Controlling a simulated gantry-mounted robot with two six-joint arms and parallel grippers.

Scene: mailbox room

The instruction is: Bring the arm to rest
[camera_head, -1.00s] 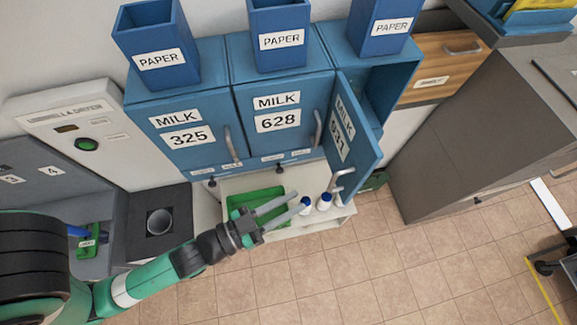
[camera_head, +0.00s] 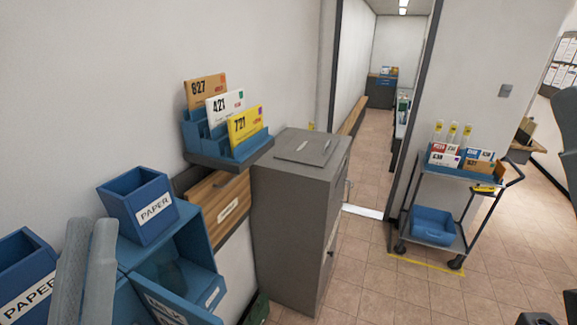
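My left gripper (camera_head: 86,268) shows at the lower left of the head view. Its two grey fingers point up the picture with a narrow gap between them and nothing visible in it. They appear in front of the blue lockers, between two blue PAPER boxes; I cannot tell how far they are from them. The rest of the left arm is out of view. My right gripper is not in view.
A blue PAPER box (camera_head: 140,205) stands on the lockers, above an open MILK door (camera_head: 170,303). A letter rack (camera_head: 228,152) and grey cabinet (camera_head: 296,215) stand further right. A cart (camera_head: 433,231) stands beyond clear tiled floor.

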